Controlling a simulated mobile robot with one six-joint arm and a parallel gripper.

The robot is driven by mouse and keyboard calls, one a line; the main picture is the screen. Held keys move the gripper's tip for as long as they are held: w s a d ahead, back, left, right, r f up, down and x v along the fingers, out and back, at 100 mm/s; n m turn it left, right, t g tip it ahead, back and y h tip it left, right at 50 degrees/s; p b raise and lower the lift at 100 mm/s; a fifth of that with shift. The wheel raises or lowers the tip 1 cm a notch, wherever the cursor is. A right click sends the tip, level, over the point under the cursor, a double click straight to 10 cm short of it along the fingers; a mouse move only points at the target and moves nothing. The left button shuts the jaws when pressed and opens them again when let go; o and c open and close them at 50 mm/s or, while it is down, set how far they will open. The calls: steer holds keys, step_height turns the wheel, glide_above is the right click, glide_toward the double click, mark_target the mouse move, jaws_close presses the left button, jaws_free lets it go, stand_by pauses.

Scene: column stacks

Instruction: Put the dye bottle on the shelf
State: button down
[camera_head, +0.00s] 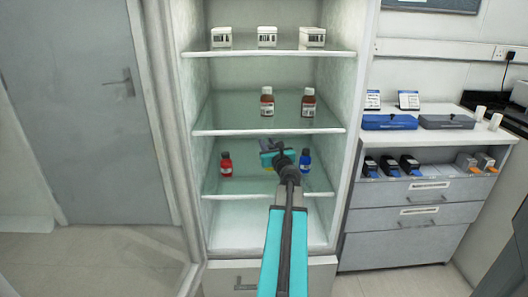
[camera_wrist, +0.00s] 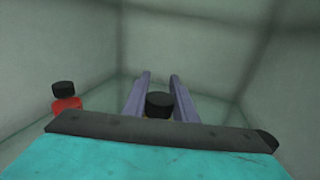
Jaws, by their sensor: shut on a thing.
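My gripper (camera_head: 268,154) reaches into the open cabinet at the level of the lower glass shelf (camera_head: 240,187). In the wrist view its two fingers (camera_wrist: 160,82) are shut on a dye bottle with a black cap (camera_wrist: 159,103). A little yellow shows below the cap; the rest of the bottle is hidden. The held bottle sits between a red bottle (camera_head: 226,165) on the left and a blue bottle (camera_head: 305,161) on the right. The red bottle also shows at the left of the wrist view (camera_wrist: 67,103). I cannot tell whether the held bottle touches the shelf.
The middle shelf (camera_head: 220,130) above holds two brown bottles (camera_head: 267,103). The top shelf holds three white boxes (camera_head: 267,37). Cabinet walls stand close on both sides.

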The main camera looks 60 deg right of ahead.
steer(key=shift+w+a+f+b, duration=0.1)
steer(key=shift+w+f+b, duration=0.1)
steer(key=shift+f, duration=0.4)
steer(key=shift+w+a+f+b, duration=0.1)
steer(key=shift+w+f+b, duration=0.15)
steer(key=shift+f, duration=0.35)
steer(key=shift+w+f+b, duration=0.2)
steer(key=shift+f, duration=0.4)
steer(key=shift+f, duration=0.15)
steer(key=c, duration=1.4)
jaws_free()
steer(key=shift+c, duration=0.2)
steer(key=shift+r, duration=0.2)
